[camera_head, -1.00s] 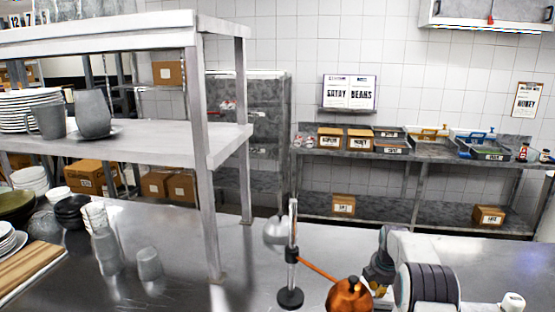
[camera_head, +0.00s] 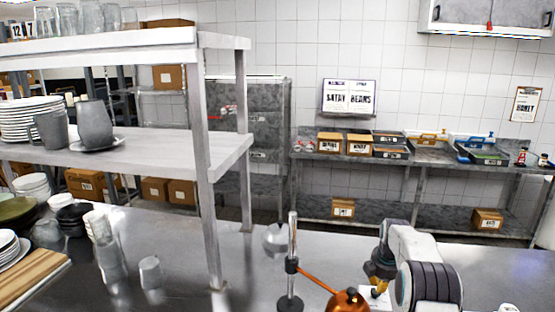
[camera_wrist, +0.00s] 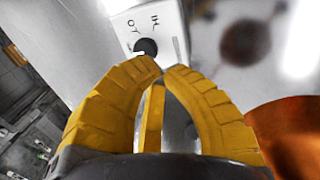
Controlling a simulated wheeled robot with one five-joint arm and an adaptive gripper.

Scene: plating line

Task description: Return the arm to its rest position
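My arm (camera_head: 431,285) is bent at the lower right of the head view, its wrist hanging down. My gripper (camera_head: 378,288) has yellow fingers and points down beside a copper pot (camera_head: 348,302). In the wrist view my gripper (camera_wrist: 161,68) shows its fingertips drawn together with nothing seen between them. A white box with a black knob (camera_wrist: 146,47) lies beyond the fingertips. The copper pot also fills the right edge of the wrist view (camera_wrist: 292,135).
A steel shelf unit (camera_head: 207,190) with plates and cups rises at the left. A glass (camera_head: 150,272) stands on the counter. A back bench (camera_head: 400,158) holds boxes and trays.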

